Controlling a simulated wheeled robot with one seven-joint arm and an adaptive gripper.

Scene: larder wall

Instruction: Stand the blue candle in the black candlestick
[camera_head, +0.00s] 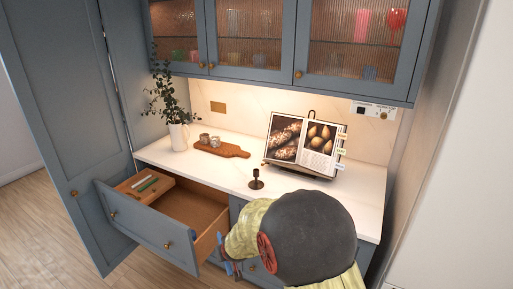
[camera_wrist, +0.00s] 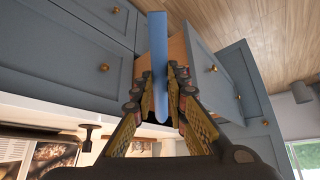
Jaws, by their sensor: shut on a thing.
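The blue candle (camera_wrist: 158,62) is long and slim and stands between the fingers of my gripper (camera_wrist: 160,98) in the wrist view. My gripper is shut on it near one end, and most of its length sticks out beyond the fingers. In the head view my arm hides most of the gripper, in front of the counter, beside the open drawer. The black candlestick (camera_head: 256,180) stands upright and empty on the white counter, apart from the candle. It also shows in the wrist view (camera_wrist: 88,133), at the lower left.
The open drawer (camera_head: 148,232) holds a wooden tray (camera_head: 128,184) with a green stick and a pale stick. Glass-fronted cupboards (camera_head: 255,40) hang above.

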